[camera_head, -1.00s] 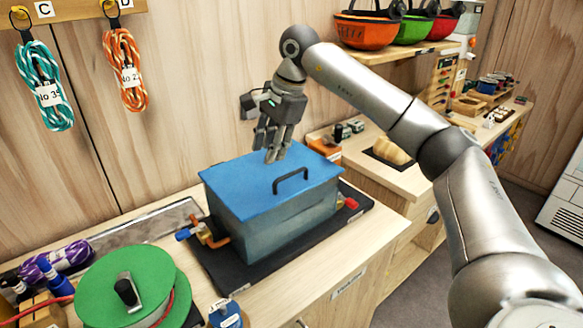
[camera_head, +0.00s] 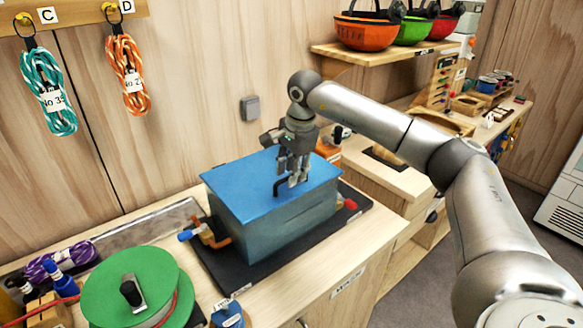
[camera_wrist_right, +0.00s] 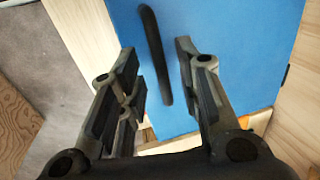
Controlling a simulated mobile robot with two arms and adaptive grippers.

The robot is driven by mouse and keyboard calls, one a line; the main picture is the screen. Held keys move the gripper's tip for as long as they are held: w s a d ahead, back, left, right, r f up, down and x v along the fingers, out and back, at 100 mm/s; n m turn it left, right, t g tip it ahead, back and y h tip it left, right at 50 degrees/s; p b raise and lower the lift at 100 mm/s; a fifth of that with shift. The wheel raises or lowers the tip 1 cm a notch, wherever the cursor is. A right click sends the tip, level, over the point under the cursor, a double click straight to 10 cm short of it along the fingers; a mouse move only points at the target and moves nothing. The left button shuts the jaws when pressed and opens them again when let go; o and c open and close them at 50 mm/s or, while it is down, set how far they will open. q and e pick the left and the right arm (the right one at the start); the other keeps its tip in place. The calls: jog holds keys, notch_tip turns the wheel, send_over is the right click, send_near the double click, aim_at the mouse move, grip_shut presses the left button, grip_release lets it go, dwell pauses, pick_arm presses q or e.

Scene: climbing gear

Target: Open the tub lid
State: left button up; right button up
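The tub (camera_head: 285,232) is a grey box on a black mat, with a flat blue lid (camera_head: 235,190) lying closed on top. A black bar handle (camera_head: 277,187) stands on the lid towards its front edge. My right gripper (camera_head: 290,184) points down over the lid at the handle and hides part of it. In the right wrist view, the right gripper (camera_wrist_right: 160,85) has its fingers spread, with the handle (camera_wrist_right: 155,55) lying between and beyond them. I cannot tell whether any finger touches it. My left gripper is not in view.
A blue tap (camera_head: 187,235) and a red tap (camera_head: 350,204) stick out at the tub's sides. A green reel (camera_head: 150,275) stands at the front left. Coiled ropes (camera_head: 47,90) hang on the wall. Helmets (camera_head: 365,32) sit on a shelf at the back.

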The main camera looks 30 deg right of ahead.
jog(key=shift+f, duration=0.15)
grip_shut()
dwell(0.4)
